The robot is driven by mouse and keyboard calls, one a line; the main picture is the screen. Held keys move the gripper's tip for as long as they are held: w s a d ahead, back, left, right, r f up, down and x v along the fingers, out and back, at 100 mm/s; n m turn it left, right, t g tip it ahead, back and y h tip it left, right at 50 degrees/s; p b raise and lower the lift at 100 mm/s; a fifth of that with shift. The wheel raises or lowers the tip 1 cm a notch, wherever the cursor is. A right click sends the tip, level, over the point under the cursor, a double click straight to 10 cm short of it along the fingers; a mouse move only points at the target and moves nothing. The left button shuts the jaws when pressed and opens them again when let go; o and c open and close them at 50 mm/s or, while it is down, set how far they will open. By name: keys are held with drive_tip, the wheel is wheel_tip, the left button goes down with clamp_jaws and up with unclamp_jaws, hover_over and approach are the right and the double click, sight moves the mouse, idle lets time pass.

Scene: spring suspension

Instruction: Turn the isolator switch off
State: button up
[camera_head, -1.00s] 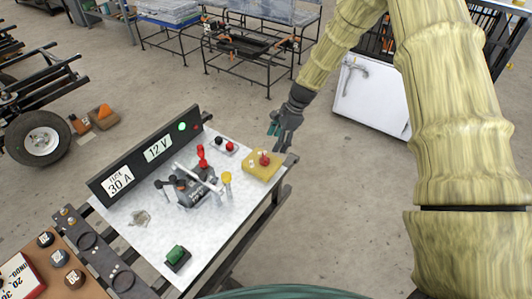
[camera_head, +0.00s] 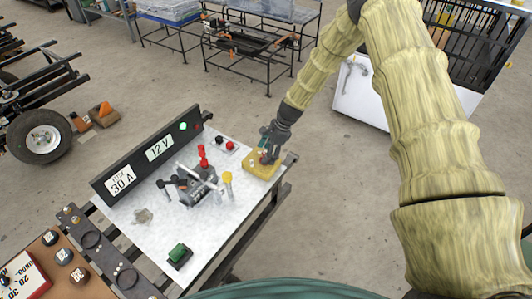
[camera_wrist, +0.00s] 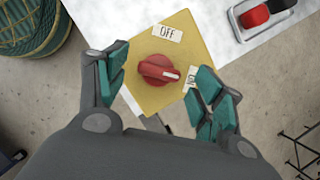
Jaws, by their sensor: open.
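The isolator switch is a red rotary knob (camera_wrist: 158,70) on a yellow plate (camera_wrist: 186,30) at the right corner of the white board. In the wrist view its white pointer mark points right, toward the "ON" label (camera_wrist: 192,77); the "OFF" label (camera_wrist: 167,33) is above the knob. My gripper (camera_wrist: 160,88) is open, with one teal-padded finger on each side of the knob and gaps between. In the head view my gripper (camera_head: 268,150) is over the yellow plate (camera_head: 262,168) and hides most of the knob.
A black panel (camera_head: 150,155) reads "FUSE 30 A" and "12 V", with a green lamp (camera_head: 183,126) lit. Beside the switch are red and black terminals (camera_head: 225,143). A grey device (camera_head: 197,188) with levers, a yellow-topped post (camera_head: 228,178) and a green switch (camera_head: 179,255) stand on the white board (camera_head: 150,230).

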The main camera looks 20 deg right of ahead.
drive_tip(key=shift+a+f, duration=0.25)
drive_tip(key=shift+f, duration=0.3)
drive_tip(key=c, duration=1)
